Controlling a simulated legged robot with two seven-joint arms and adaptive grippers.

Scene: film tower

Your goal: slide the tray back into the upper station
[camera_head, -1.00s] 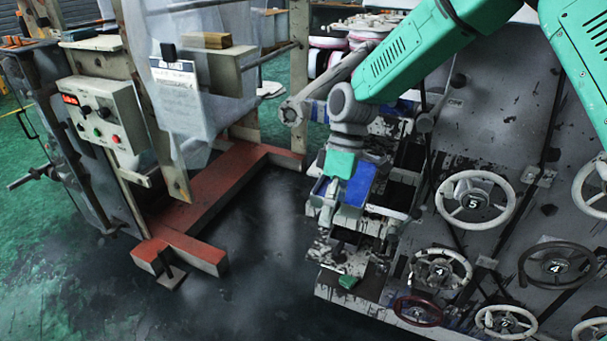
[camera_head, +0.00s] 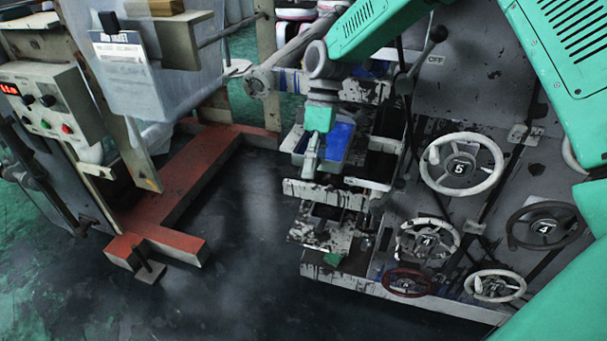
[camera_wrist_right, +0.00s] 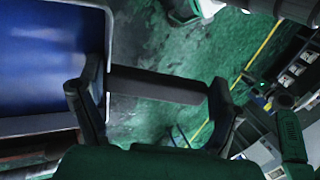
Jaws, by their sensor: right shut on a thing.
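The tray (camera_head: 341,143) has a blue inside and a pale grey rim. It sticks out from the front of the machine's upper station (camera_head: 381,165) in the head view. My right gripper (camera_head: 311,155) comes down from above at the tray's outer end and is shut on it. In the wrist view the tray (camera_wrist_right: 50,62) fills the upper left, and a dark bar spans between my right gripper's fingers (camera_wrist_right: 155,86). The exact contact is partly hidden. My left gripper is not in view.
The machine panel to the right carries several handwheels, including wheel 5 (camera_head: 461,168). A lower ledge (camera_head: 325,225) juts out beneath the tray. A red floor frame (camera_head: 180,185) and a control box (camera_head: 48,103) stand at left. Dark floor between is clear.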

